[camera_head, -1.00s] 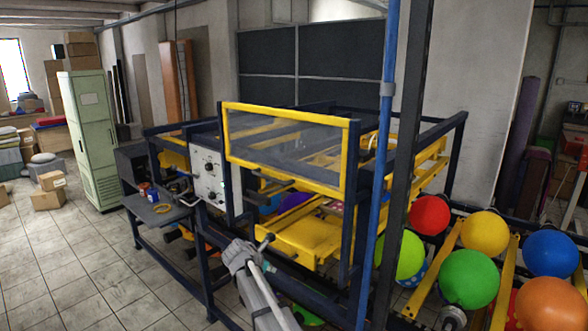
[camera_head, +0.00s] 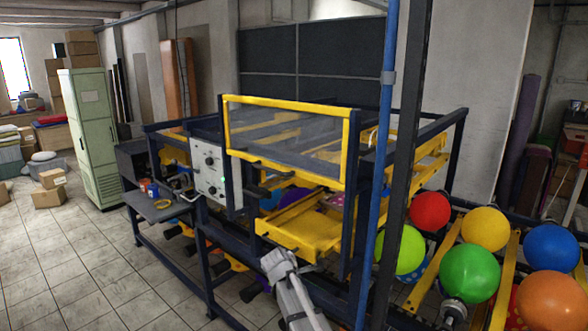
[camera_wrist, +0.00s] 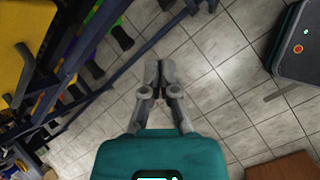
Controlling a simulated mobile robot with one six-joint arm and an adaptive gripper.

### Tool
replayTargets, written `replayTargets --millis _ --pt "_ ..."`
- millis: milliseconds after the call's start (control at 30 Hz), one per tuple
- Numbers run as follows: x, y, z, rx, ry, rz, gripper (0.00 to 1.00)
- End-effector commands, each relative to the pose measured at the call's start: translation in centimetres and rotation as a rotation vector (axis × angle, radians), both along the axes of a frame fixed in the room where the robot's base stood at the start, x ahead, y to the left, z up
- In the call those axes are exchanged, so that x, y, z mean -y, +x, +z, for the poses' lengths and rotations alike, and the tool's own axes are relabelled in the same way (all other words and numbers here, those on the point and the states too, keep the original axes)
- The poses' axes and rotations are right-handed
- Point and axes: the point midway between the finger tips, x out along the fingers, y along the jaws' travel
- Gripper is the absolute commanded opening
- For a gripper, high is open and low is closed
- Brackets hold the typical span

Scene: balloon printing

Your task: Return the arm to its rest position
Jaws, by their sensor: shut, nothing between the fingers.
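My gripper (camera_wrist: 158,72) is in the wrist view, with its two grey fingers together and nothing between them. It hangs over bare floor tiles, apart from the machine in that picture. In the head view my grey arm (camera_head: 290,290) shows at the lower middle, in front of the machine; I cannot make out the fingers there. The balloon printing machine (camera_head: 290,168) has a dark blue frame, a yellow-edged clear panel and a yellow carriage (camera_head: 300,235). Blue frame bars (camera_wrist: 85,60) of it run along the left of the wrist view.
A control box (camera_head: 208,170) and a small side shelf (camera_head: 160,208) are on the machine's left. Several colored balloons, including a red one (camera_head: 429,211), sit at the right. A dark unit (camera_wrist: 300,45) with a red button is at the wrist view's upper right. Floor at left is open.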

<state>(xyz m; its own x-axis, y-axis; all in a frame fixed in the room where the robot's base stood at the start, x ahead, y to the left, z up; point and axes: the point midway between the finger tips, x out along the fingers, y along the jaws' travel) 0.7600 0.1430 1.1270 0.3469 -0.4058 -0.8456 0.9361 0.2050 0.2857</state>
Motion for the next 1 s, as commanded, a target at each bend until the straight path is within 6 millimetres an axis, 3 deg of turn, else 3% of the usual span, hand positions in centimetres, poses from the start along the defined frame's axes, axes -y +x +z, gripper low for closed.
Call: replayTargets --millis 33,200,500,800,1000 --pt "1.6 -1.7 -1.1 0.009 0.045 -0.08 0.0" --pt "5.3 -5.5 -3.1 0.041 0.198 -0.374 0.0" --pt "10.4 -12.7 -6.4 0.081 0.424 -0.911 0.0" --pt "13.4 -19.6 -8.8 0.096 0.579 -1.427 0.0" --pt "14.1 -21.9 -9.4 0.095 0.622 -1.622 0.0"
